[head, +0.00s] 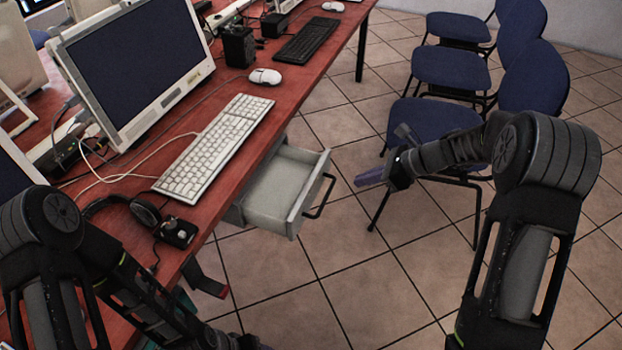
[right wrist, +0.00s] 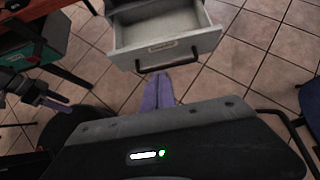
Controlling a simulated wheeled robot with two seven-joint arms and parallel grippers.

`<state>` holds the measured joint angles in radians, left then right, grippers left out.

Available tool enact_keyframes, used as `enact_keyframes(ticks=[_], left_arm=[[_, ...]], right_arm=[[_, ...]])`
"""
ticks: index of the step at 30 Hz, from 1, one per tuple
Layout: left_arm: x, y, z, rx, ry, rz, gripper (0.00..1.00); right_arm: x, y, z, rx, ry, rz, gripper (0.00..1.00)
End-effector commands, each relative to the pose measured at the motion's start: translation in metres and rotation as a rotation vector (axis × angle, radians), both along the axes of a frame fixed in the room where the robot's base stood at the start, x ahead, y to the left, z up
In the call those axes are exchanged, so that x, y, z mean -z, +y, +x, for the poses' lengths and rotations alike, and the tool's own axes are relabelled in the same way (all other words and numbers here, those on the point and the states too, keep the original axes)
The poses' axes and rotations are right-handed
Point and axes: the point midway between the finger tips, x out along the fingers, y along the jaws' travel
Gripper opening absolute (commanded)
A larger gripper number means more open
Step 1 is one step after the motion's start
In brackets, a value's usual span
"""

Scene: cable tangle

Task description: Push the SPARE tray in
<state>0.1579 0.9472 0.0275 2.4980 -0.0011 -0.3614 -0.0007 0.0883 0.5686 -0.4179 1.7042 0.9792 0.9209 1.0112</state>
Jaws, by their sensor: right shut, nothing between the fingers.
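The tray, a light grey drawer (head: 270,198), hangs under the red desk and is pulled well out toward the right. Its dark bar handle (head: 320,196) is on the front face. In the right wrist view the open, empty drawer (right wrist: 135,37) is at the top, with a small unreadable label on its front. My right gripper (head: 371,176) has purple fingers, shut and empty, to the right of the handle and apart from it in the head view. The fingers (right wrist: 158,92) point toward the handle in the right wrist view. What seems to be my left gripper (right wrist: 52,102) shows at the left there, its jaws unclear.
The desk (head: 224,192) carries a white keyboard (head: 212,147), a monitor (head: 135,60), a mouse (head: 265,77), headphones (head: 130,208) and cables. Blue chairs (head: 450,68) stand right of the desk. Tiled floor between the drawer and chairs is clear apart from my right arm.

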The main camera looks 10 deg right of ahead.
Motion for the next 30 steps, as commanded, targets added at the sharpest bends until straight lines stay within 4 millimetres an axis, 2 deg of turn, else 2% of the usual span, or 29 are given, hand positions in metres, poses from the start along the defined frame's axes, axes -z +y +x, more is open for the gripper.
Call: enact_keyframes(ticks=[8,14,20,28,30], left_arm=[[-0.001,0.000,0.001,0.001,-0.001,0.000,0.61],[0.000,0.000,0.001,0.002,-0.002,0.000,0.61],[0.003,0.000,0.001,0.002,-0.002,0.000,0.61],[0.008,0.000,0.001,0.002,-0.002,0.000,0.61],[0.007,0.000,0.001,0.002,-0.002,0.000,0.61]], right_arm=[[0.000,0.001,0.000,-0.002,0.000,-0.002,0.00],[0.008,0.007,0.004,-0.004,0.001,-0.003,0.00],[0.029,0.025,0.014,-0.005,0.003,-0.004,0.00],[0.067,0.060,0.035,-0.006,0.004,-0.004,0.00],[0.070,0.069,0.042,-0.007,0.001,-0.004,0.00]])
